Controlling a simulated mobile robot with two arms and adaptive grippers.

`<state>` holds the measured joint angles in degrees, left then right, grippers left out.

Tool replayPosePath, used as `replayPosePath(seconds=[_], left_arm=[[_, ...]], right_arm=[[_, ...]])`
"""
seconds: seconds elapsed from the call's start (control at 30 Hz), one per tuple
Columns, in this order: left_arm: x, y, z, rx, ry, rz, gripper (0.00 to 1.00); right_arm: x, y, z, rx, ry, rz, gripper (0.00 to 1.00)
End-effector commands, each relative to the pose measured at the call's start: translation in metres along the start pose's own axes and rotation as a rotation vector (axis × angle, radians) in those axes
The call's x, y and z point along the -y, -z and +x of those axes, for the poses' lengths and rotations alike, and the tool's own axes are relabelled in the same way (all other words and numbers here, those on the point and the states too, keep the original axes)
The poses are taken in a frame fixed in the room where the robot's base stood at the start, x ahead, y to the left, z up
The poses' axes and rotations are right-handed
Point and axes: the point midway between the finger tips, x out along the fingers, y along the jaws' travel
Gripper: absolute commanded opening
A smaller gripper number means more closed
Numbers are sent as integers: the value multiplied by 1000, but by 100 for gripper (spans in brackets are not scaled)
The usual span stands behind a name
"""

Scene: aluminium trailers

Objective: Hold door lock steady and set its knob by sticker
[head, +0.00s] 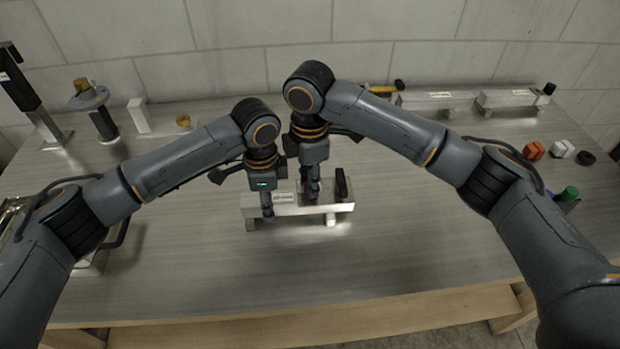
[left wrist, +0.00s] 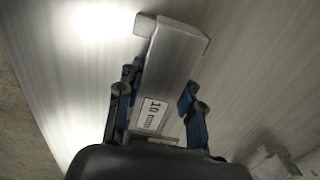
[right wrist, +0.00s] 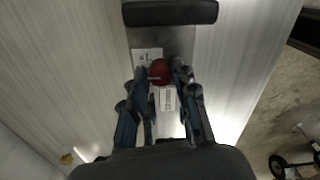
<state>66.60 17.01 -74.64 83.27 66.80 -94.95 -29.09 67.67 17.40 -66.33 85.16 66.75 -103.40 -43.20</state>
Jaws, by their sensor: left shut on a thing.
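The door lock is a silver metal bar (head: 327,208) on short feet near the middle of the table. It has a black upright handle (head: 342,184) at its right end and a white sticker (head: 284,197) on its side. My left gripper (head: 267,205) is shut on the bar's left part; in the left wrist view its fingers lie along both sides of the bar (left wrist: 178,55), by a label (left wrist: 151,113) reading "10 mm". In the right wrist view a red knob (right wrist: 160,72) sits between the fingertips of my right gripper (right wrist: 161,74); whether they touch it is unclear.
Behind stand two more metal bars (head: 436,100) and a yellow-handled tool (head: 381,89). Orange (head: 534,150) and white (head: 562,148) blocks lie at right. A metal tray (head: 92,262) is at left. The table front is clear.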

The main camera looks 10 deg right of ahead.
Motion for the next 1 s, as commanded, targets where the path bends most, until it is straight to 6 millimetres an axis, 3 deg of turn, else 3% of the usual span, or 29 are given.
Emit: replayPosePath(seconds=[0.47,1.0], left_arm=[[0,1,0,-3,0,0,0],[0,0,0,-2,1,-1,0]], right_arm=[[0,-1,-9,2,0,0,46],[-1,0,-108,1,-1,0,46]])
